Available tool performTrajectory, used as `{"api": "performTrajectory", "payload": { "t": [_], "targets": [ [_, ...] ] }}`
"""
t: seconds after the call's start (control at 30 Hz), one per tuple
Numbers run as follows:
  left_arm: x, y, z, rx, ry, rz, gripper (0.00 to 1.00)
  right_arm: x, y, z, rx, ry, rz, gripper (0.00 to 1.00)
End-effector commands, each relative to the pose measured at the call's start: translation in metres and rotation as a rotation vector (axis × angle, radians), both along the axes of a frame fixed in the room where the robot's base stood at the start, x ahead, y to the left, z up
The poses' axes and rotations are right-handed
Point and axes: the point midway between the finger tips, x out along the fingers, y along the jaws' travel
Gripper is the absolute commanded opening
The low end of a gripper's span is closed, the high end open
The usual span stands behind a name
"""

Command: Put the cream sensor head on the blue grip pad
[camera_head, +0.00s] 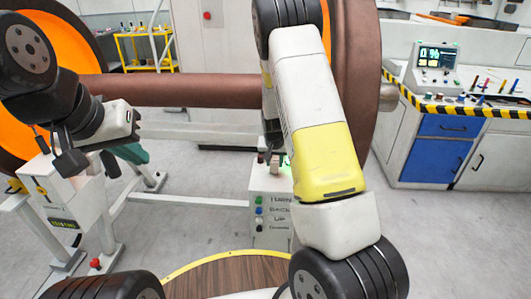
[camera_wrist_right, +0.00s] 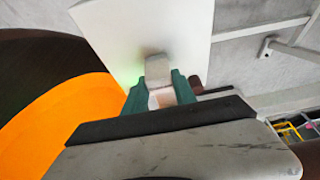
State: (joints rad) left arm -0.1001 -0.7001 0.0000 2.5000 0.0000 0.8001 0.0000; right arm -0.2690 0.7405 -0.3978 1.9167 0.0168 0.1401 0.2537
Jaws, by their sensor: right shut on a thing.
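My right gripper (camera_wrist_right: 160,95) has its teal fingers shut on a small pale block, which looks like the cream sensor head (camera_wrist_right: 158,70). The block stands out beyond the fingertips, in front of a white panel (camera_wrist_right: 150,28) with a green glow on it; I cannot tell if they touch. In the head view my right arm hides most of this gripper, just above a white control box (camera_head: 268,205). I cannot make out the blue grip pad in either view.
A brown axle (camera_head: 190,91) with large wheels crosses behind my arms. A white stand (camera_head: 60,205) is at the left. A workbench (camera_head: 440,115) with a screen unit (camera_head: 436,62) is at the right. A round wooden top (camera_head: 225,275) is at the front.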

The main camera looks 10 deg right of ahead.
Motion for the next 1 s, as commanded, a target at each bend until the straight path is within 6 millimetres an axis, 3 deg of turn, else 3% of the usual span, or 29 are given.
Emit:
{"api": "performTrajectory", "payload": {
  "t": [0.37, 0.4, 0.5, 0.83, 1.0],
  "targets": [
    [0.0, 0.0, 0.0, 0.0, 0.0, 0.0, 0.0, 0.0, 0.0, -0.008, 0.001, -0.001, 0.0, 0.0],
    [0.0, 0.0, 0.0, 0.0, 0.0, 0.0, 0.0, 0.0, 0.001, -0.009, 0.001, -0.001, 0.0, 0.36],
    [0.0, 0.0, 0.0, 0.0, 0.0, 0.0, 0.0, 0.0, 0.001, -0.008, 0.001, -0.001, 0.0, 0.54],
    [0.0, 0.0, 0.0, 0.0, 0.0, 0.0, 0.0, 0.0, 0.0, -0.007, 0.001, -0.001, 0.0, 0.54],
    [0.0, 0.0, 0.0, 0.0, 0.0, 0.0, 0.0, -0.006, 0.003, 0.011, 0.001, -0.003, 0.002, 0.54]
  ]
}}
